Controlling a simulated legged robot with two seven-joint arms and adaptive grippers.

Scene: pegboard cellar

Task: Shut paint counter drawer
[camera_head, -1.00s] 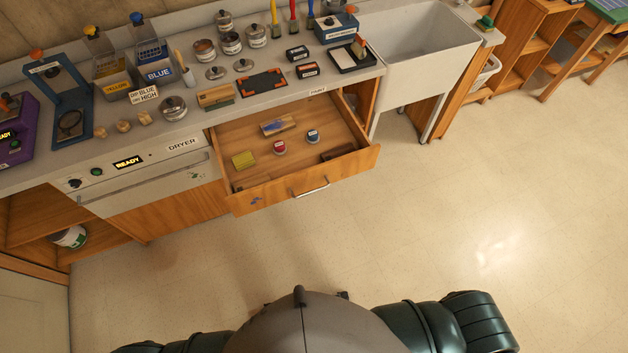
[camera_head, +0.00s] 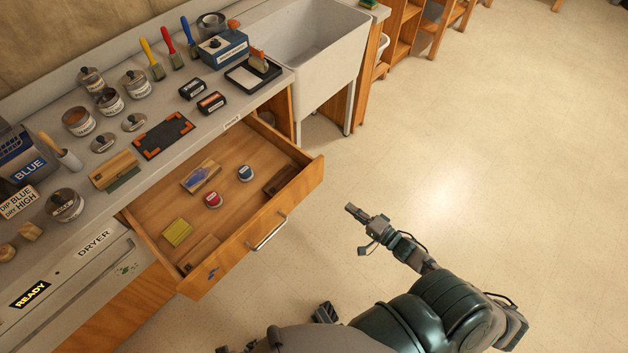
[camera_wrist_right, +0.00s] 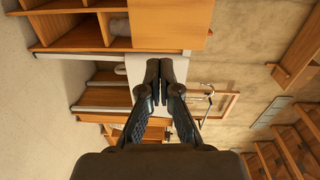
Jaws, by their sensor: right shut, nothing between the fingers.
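The paint counter drawer (camera_head: 237,252) is pulled open below the counter, with its wooden front and metal handle (camera_head: 268,232) facing the floor area. Inside it lie a yellow block (camera_head: 178,232), a red-topped tin (camera_head: 213,200), a blue-topped tin (camera_head: 246,173) and a few wooden-looking items. My right gripper (camera_head: 352,210) is over the floor, right of the drawer front and apart from it. In the right wrist view its two fingers (camera_wrist_right: 160,75) are together with nothing between them. I cannot make out my left gripper.
The counter (camera_head: 215,125) above the drawer holds paint tins, brushes and a dark mat. A white sink (camera_head: 305,50) stands beyond it, and the dryer (camera_head: 80,275) is at the left. The floor (camera_head: 480,150) right of the drawer is clear.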

